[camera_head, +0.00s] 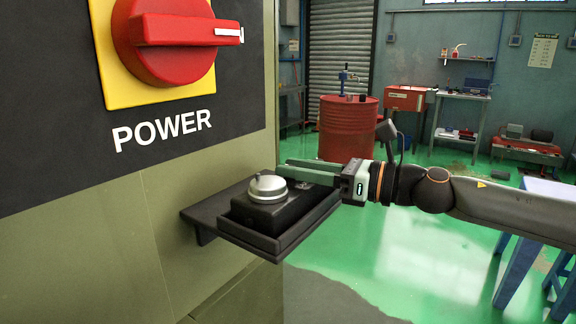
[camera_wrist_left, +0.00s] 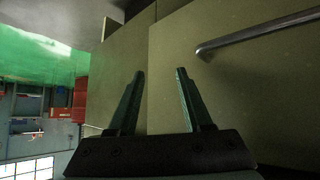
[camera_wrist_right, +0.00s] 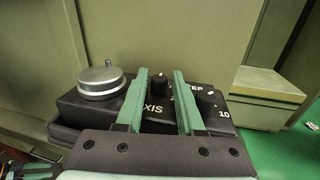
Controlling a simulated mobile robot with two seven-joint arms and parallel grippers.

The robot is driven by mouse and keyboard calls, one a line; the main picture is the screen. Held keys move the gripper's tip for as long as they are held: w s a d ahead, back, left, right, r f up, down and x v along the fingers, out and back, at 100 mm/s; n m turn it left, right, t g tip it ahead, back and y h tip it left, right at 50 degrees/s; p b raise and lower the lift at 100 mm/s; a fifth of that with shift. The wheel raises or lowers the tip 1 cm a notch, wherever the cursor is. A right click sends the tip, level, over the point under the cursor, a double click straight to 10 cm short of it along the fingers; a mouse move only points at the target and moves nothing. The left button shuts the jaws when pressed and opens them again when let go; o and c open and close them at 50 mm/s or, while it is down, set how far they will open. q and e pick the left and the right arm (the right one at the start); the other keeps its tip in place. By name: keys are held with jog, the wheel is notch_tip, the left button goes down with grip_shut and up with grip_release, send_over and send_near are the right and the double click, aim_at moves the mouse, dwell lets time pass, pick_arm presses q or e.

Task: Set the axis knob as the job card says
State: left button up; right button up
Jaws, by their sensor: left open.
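The black axis knob (camera_wrist_right: 159,86) stands on the dark control box (camera_wrist_right: 70,108), just above the white letters ending in "XIS". Its pointer setting is too small to read. My right gripper (camera_wrist_right: 161,73) is open, with its green fingers on either side of the knob and small gaps visible. In the head view my right gripper (camera_head: 288,170) reaches over the box from the right, behind the silver dial (camera_head: 267,187), and the knob is hidden. My left gripper (camera_wrist_left: 160,72) is open and empty, facing an olive cabinet panel. I cannot identify a job card.
A second knob (camera_wrist_right: 205,99) under the "STEP" label sits beside the right finger. The box rests on a dark shelf (camera_head: 205,215) fixed to the olive cabinet. A red POWER switch (camera_head: 165,40) is above. A metal handle (camera_wrist_left: 255,32) is near my left gripper.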

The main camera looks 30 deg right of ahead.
pick_arm(q)
jog(key=shift+s+d, duration=0.1)
jog(key=shift+d, duration=0.05)
pick_arm(e)
grip_shut()
pick_arm(q)
jog(key=shift+s+f, duration=0.1)
jog(key=shift+s, duration=0.05)
jog(key=shift+r, duration=0.2)
